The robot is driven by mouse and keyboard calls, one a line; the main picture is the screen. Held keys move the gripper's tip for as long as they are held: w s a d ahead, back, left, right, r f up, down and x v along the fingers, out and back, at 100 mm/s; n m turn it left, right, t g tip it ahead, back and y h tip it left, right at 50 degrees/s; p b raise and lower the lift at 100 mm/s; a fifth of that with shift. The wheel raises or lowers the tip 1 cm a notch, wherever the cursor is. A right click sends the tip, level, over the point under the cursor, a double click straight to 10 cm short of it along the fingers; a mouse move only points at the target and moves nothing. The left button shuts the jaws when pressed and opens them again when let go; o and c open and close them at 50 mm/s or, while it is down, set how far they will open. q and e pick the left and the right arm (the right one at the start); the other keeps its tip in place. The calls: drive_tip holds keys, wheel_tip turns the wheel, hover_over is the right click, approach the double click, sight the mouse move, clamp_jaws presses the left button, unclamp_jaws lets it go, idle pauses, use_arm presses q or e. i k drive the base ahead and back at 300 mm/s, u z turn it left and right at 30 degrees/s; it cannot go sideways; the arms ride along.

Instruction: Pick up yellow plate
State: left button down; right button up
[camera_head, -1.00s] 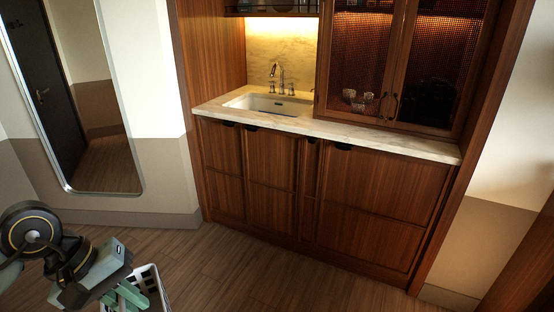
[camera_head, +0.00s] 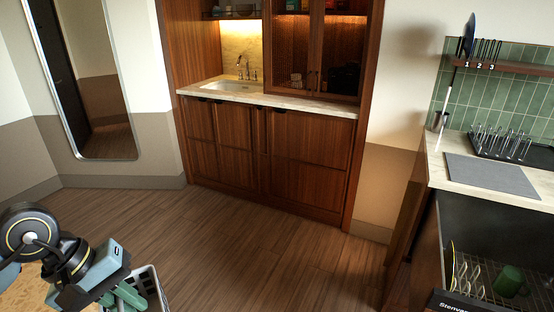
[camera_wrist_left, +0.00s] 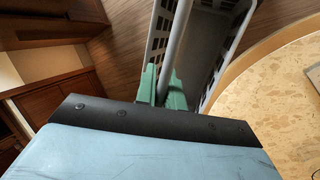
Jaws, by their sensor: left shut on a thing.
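My left gripper (camera_head: 124,297) is at the lower left of the head view. In the left wrist view its green fingers (camera_wrist_left: 163,92) are shut on the grey handle bar of a white slotted basket (camera_wrist_left: 215,45). Part of the basket (camera_head: 150,287) also shows in the head view. No plate stands out clearly as yellow. Pale yellowish curved edges (camera_head: 470,275) stand in an open dishwasher (camera_head: 447,232) at the lower right, too small to name surely. My right gripper is not in view.
A green mug (camera_head: 510,281) sits in the dishwasher. Above it are a grey mat (camera_head: 492,176) and a dark rack with upright prongs (camera_head: 502,145) on the counter (camera_head: 440,165). A sink cabinet (camera_head: 270,155) stands at the back. The wooden floor (camera_head: 250,255) between is clear.

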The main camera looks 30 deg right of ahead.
sight(448, 254)
drive_tip(key=k, duration=0.3)
drive_tip(key=z, duration=3.4)
drive_tip(key=i, duration=2)
